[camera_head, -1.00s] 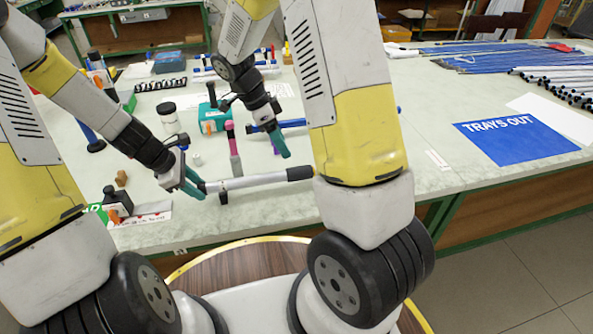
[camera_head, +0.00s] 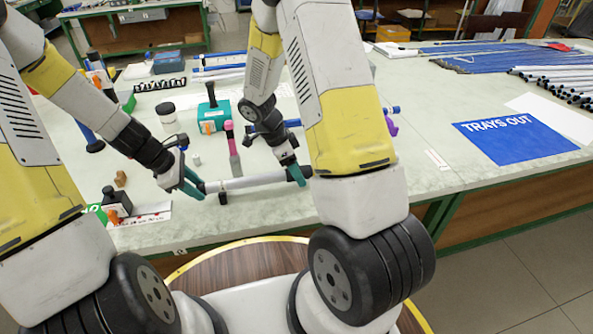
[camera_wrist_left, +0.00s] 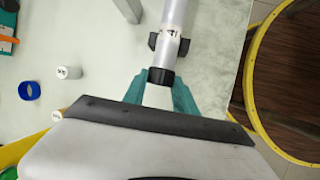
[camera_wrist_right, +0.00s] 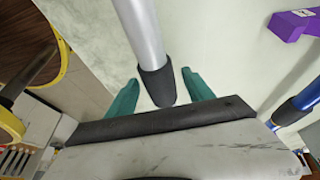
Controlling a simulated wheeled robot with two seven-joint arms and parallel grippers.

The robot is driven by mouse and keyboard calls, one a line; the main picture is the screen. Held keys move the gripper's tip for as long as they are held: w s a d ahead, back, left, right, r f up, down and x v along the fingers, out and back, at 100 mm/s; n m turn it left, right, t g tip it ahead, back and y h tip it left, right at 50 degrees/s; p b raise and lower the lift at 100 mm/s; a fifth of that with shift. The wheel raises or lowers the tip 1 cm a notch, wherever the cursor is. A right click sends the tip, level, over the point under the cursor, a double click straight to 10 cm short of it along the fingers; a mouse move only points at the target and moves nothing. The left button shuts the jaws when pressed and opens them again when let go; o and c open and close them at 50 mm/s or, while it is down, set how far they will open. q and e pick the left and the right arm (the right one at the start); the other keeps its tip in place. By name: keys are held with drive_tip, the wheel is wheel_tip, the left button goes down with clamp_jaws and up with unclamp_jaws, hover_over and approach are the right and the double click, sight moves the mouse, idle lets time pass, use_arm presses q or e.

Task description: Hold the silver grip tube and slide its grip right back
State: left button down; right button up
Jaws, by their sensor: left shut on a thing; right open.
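The silver grip tube (camera_head: 255,181) lies level just above the near part of the bench, by a small black rest (camera_head: 223,198). My left gripper (camera_head: 194,186) is shut on its left end; the left wrist view shows the teal fingers beside a black band (camera_wrist_left: 160,77) on the tube (camera_wrist_left: 172,18). The black grip (camera_wrist_right: 157,87) covers the tube's other end. My right gripper (camera_wrist_right: 159,78) is open, with one teal finger on each side of the grip and gaps showing between. In the head view, my right gripper (camera_head: 298,174) partly hides the grip.
A pink-topped tool (camera_head: 231,140) stands behind the tube. A teal box (camera_head: 212,117), a dark-lidded jar (camera_head: 167,112) and a small black stamp-like thing (camera_head: 116,202) are on the bench. A purple piece (camera_wrist_right: 290,25) and a blue tube (camera_wrist_right: 305,97) lie beyond my right gripper.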

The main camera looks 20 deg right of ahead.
sight(247, 178)
drive_tip(key=shift+c, duration=0.2)
clamp_jaws()
use_arm(q)
drive_tip(key=shift+d, duration=0.1)
use_arm(e)
drive_tip(key=a, duration=1.4)
drive_tip(key=shift+w+a, duration=0.25)
drive_tip(key=shift+a, duration=0.1)
unclamp_jaws()
drive_tip(key=shift+o, duration=0.2)
